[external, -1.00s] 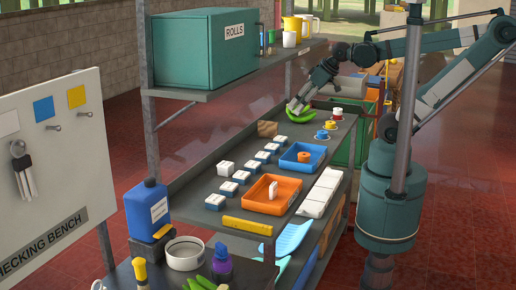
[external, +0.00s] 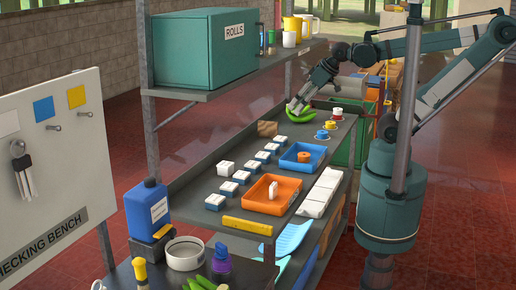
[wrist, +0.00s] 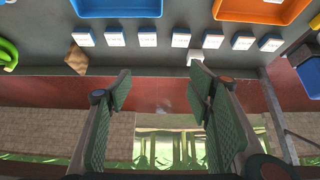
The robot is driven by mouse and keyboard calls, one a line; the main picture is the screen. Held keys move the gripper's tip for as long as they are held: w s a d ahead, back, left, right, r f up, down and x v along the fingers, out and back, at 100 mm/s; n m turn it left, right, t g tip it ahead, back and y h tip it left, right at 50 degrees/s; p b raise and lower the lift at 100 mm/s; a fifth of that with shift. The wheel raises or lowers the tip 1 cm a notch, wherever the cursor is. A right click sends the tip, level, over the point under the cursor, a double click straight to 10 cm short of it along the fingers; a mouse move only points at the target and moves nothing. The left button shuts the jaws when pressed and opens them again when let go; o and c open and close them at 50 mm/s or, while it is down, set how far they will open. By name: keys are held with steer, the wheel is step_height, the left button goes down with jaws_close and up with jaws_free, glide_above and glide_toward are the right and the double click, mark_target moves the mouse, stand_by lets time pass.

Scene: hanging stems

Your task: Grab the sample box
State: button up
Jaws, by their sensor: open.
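Several small white-and-blue boxes stand in a row along the grey bench; one of them (external: 241,177) is mid-row, and the row also crosses the top of the wrist view (wrist: 147,38). No readable label shows which is the sample box. A plain white block (external: 227,167) sits beside the row, and it also shows in the wrist view (wrist: 197,55). My gripper (external: 297,104) is at the far end of the bench, beyond the row, close to a bright green curved object (external: 300,116). In the wrist view my gripper (wrist: 160,88) is open, with nothing between its fingers.
An orange tray (external: 252,205) and a blue tray (external: 285,163) stand beside the row. A brown block (external: 267,128) lies near its far end. A shelf with a green ROLLS cabinet (external: 205,48) overhangs at the left. A post (external: 152,135) rises at the bench's left edge.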

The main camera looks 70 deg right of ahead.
steer(key=shift+o, duration=0.5)
steer(key=shift+w, duration=0.1)
steer(key=g, duration=0.3)
glide_above(225, 164)
steer(key=s, duration=0.3)
step_height(225, 164, down, 20)
steer(key=shift+r, duration=0.1)
steer(key=shift+x, duration=1.4)
